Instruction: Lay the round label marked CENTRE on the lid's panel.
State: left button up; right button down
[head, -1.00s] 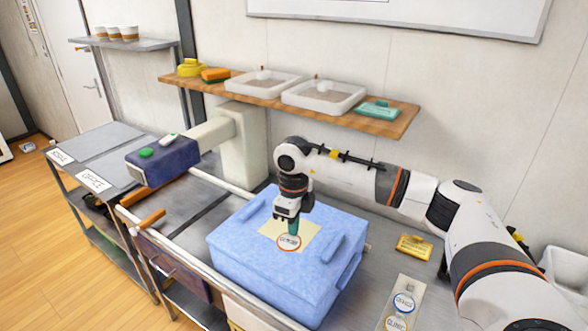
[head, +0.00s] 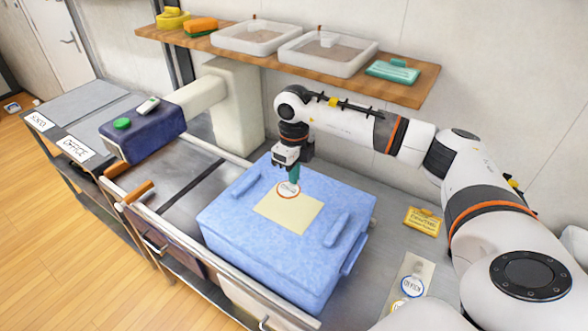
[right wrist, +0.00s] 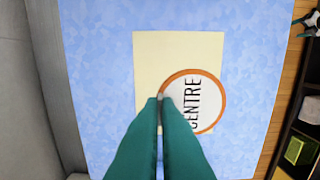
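The round CENTRE label (right wrist: 205,98) is white with an orange rim; it also shows in the head view (head: 289,188). My right gripper (right wrist: 160,97) has its green fingers together on the label's edge. In the head view the right gripper (head: 294,178) points down over the far part of the lid. The pale yellow panel (head: 290,212) lies on top of the blue lid (head: 225,225). In the wrist view the label overlaps the panel (right wrist: 150,60) and sticks out past its right edge. I cannot tell whether the label touches the surface. My left gripper is out of view.
Other round labels (head: 411,286) lie on a pale strip at the right. A yellow packet (head: 422,222) lies on the bench. A wall shelf (head: 430,80) with trays hangs behind. A dark blue device head (head: 145,135) stands left of the blue box.

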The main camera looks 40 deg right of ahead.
notch_tip(320, 180, down, 3)
jog(key=shift+w+d+r+b, duration=0.1)
jog(key=shift+w+r+b, duration=0.1)
jog(key=shift+b, duration=0.4)
jog(key=shift+s+f, duration=0.1)
jog(key=shift+f, duration=0.15)
jog(key=shift+f+b, duration=0.35)
jog(key=shift+b, duration=0.15)
jog(key=shift+f+b, duration=0.55)
jog(key=shift+f, duration=0.25)
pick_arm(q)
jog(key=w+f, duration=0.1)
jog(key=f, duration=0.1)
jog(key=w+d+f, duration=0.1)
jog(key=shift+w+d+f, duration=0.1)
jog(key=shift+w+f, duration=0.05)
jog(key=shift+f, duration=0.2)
pick_arm(e)
jog(key=shift+f, duration=0.1)
pick_arm(q)
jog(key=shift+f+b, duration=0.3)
jog(key=shift+b, duration=0.05)
pick_arm(e)
jog(key=shift+f, duration=0.3)
